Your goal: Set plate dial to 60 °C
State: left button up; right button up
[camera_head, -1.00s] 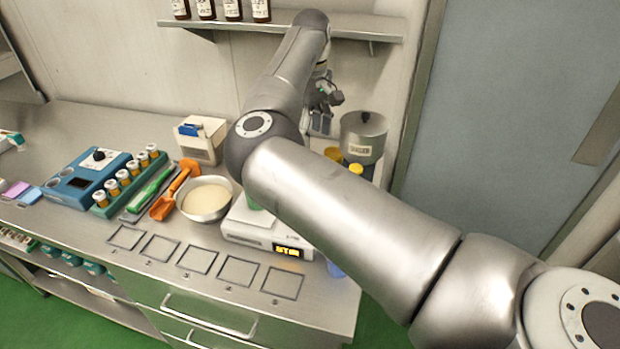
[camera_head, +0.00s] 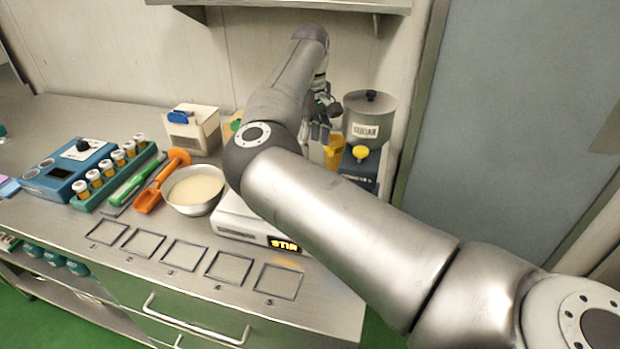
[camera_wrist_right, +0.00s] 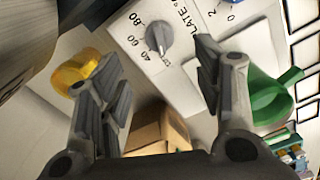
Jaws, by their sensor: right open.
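The plate dial (camera_wrist_right: 158,36) is a grey knob on a white panel (camera_wrist_right: 185,80) in the right wrist view, with 40, 60, 80 and "PLATE °C" printed around it. I cannot tell exactly which mark its pointer meets. My right gripper (camera_wrist_right: 155,78) is open and empty, its fingers spread on either side below the dial, apart from it in the picture. In the head view my right gripper (camera_head: 322,112) is partly hidden by my arm. The white stirrer plate (camera_head: 240,226) shows a lit "STIR" display (camera_head: 285,244); its dial is hidden there. My left gripper is not in view.
Near the gripper are a yellow cup (camera_wrist_right: 75,72), a green vessel (camera_wrist_right: 268,97) and a brown box (camera_wrist_right: 155,130). Marked squares (camera_head: 184,255) at the front are empty.

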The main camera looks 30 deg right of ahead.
notch_tip(320, 180, down, 10)
jog(key=shift+r+p, duration=0.1)
jog(key=shift+p, duration=0.7)
